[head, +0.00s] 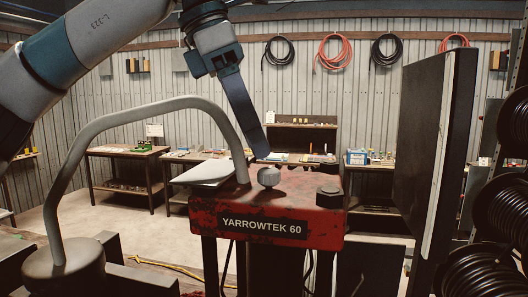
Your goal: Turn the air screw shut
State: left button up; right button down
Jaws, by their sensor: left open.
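The air screw looks to be the small rounded grey knob (268,176) on top of the red crimper body (200,208), which carries a YARROWTEK 60 label. My left arm comes in from the upper left. My left gripper (260,153) reaches down just above and slightly left of the knob. Its fingers overlap from this angle, so the gap between them does not show. It holds nothing that I can see, and I cannot tell whether it touches the knob. My right gripper is not in the picture.
A bent grey pipe (136,106) arches from a round base at the left to the crimper top. A dark hex bolt (329,197) sits right of the knob. A tall dark panel (432,150) stands at the right, beside black hose reels (500,215). Workbenches line the back wall.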

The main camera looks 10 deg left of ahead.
aim_at(268, 169)
pick_arm(q)
jog(key=shift+p+x, duration=0.6)
jog(key=shift+x, duration=1.75)
jog(key=shift+c, duration=0.6)
jog(key=c, duration=0.9)
